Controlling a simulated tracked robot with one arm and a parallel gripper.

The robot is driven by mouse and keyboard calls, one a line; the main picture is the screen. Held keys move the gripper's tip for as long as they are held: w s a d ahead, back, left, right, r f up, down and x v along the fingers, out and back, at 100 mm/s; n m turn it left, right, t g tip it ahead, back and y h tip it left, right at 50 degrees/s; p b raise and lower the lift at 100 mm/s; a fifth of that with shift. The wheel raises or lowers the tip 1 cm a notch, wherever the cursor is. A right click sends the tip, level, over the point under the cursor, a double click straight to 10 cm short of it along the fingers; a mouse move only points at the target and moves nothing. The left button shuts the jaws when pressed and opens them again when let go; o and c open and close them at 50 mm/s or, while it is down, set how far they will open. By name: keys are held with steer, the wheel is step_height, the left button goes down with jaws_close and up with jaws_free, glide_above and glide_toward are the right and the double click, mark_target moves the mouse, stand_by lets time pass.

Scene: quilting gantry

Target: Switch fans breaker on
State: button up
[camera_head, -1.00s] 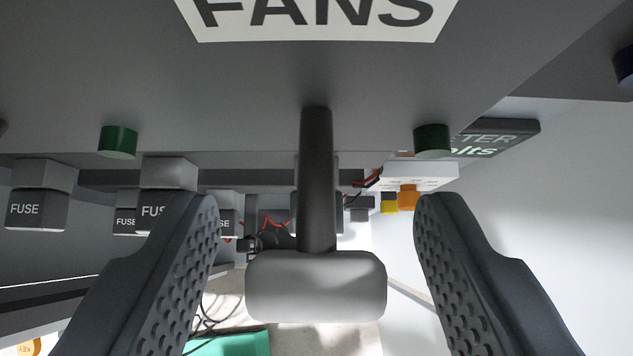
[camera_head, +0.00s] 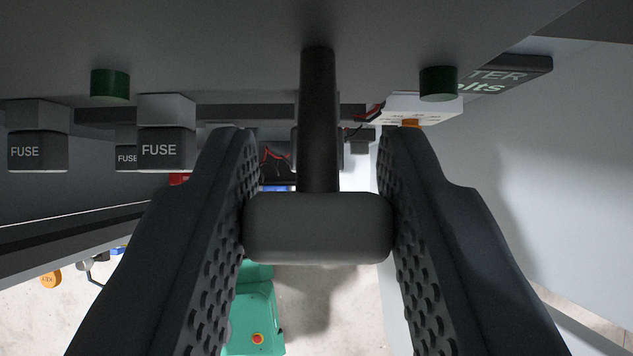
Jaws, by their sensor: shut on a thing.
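The breaker handle (camera_head: 318,228) is a grey T-shaped bar on a dark shaft (camera_head: 318,120) that comes down from the grey panel (camera_head: 210,40). My gripper (camera_head: 318,215) is shut on the handle, with one ridged finger against each end of its crossbar. The FANS label is out of view now. A green cylinder (camera_head: 110,84) sits on the panel to the left of the shaft, and another green cylinder (camera_head: 438,83) sits to the right.
Several grey fuse blocks (camera_head: 166,148) hang at the left. A meter box (camera_head: 505,75) is at the upper right, by a pale wall (camera_head: 540,160). Below are a green machine (camera_head: 252,310) with a red button and an orange key tag (camera_head: 50,280).

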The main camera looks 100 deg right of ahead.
steer(key=shift+a+r+h+p, duration=0.1)
steer(key=shift+r+h+p, duration=0.15)
steer(key=shift+h+p, duration=0.05)
steer(key=o, duration=1)
steer(key=v, duration=1.3)
steer(key=shift+w+d+r, duration=0.1)
steer(key=shift+d+r, duration=0.1)
steer(key=shift+r, duration=0.1)
